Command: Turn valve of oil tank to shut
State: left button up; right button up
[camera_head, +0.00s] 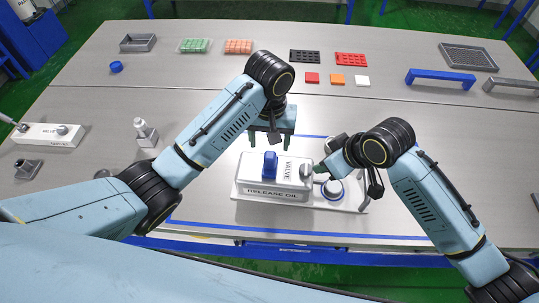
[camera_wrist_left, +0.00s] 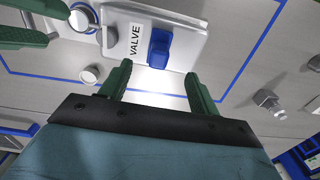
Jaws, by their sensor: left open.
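The white oil tank box (camera_head: 262,188), labelled VALVE and RELEASE OIL, sits near the table's front edge. A blue valve handle (camera_head: 270,163) stands upright on its top; it also shows in the left wrist view (camera_wrist_left: 159,47). My left gripper (camera_head: 272,144) is open and empty, just behind and above the blue handle. In the left wrist view its green fingers (camera_wrist_left: 158,84) are apart, with the handle beyond them. My right gripper (camera_head: 320,169) is by the grey knob (camera_head: 306,171) at the box's right side. Its fingers look apart in the left wrist view (camera_wrist_left: 48,27).
A round white-and-blue part (camera_head: 332,188) sits on the plate right of the box. A second white valve box (camera_head: 48,135) and a grey fitting (camera_head: 145,133) stand at left. Trays and coloured blocks lie at the back. The blue tape outline (camera_head: 200,223) surrounds the work area.

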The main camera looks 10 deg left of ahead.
aim_at(270, 164)
pick_arm(q)
notch_tip(270, 164, down, 11)
jog(key=shift+r, duration=0.2)
jog(key=shift+c, duration=0.3)
